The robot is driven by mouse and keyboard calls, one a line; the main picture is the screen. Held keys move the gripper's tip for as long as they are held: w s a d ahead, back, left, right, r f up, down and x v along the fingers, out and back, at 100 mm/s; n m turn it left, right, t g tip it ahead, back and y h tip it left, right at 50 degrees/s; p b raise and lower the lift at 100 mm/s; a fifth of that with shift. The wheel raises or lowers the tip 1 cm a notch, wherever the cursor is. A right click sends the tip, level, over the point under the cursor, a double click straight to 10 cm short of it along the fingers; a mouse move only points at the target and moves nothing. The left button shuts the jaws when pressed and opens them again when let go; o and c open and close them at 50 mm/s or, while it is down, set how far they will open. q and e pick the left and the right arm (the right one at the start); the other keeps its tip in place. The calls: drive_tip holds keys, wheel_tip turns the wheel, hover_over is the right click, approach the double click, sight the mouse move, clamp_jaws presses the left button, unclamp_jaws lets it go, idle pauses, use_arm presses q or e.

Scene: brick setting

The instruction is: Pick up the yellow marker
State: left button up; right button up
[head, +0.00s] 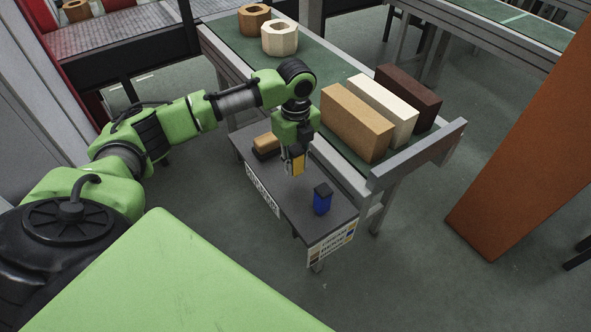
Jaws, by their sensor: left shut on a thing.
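The yellow marker (298,164) is a small yellow block with a dark top, held just above the dark side shelf (333,214). My left gripper (296,168) points down over the shelf and is shut on the yellow marker. The fingers hide part of it. A blue marker (322,200) with a dark top stands upright on the shelf to the right. My right gripper is not in view.
A tan block on a dark base (266,144) sits on the shelf left of the gripper. Behind is a green conveyor (312,60) with long tan (356,122), cream and dark brown bricks and two hollow blocks (280,38). An orange-brown pillar (510,160) stands at the right.

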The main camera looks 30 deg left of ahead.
use_arm(q)
drive_tip(key=s+d+r+b, duration=0.1)
drive_tip(key=s+d+r, duration=0.2)
drive_tip(key=s+r, duration=0.7)
drive_tip(key=s, duration=0.3)
drive_tip(key=shift+s+d, duration=0.25)
drive_tip(key=shift+s, duration=0.05)
drive_tip(key=shift+o, duration=1.1)
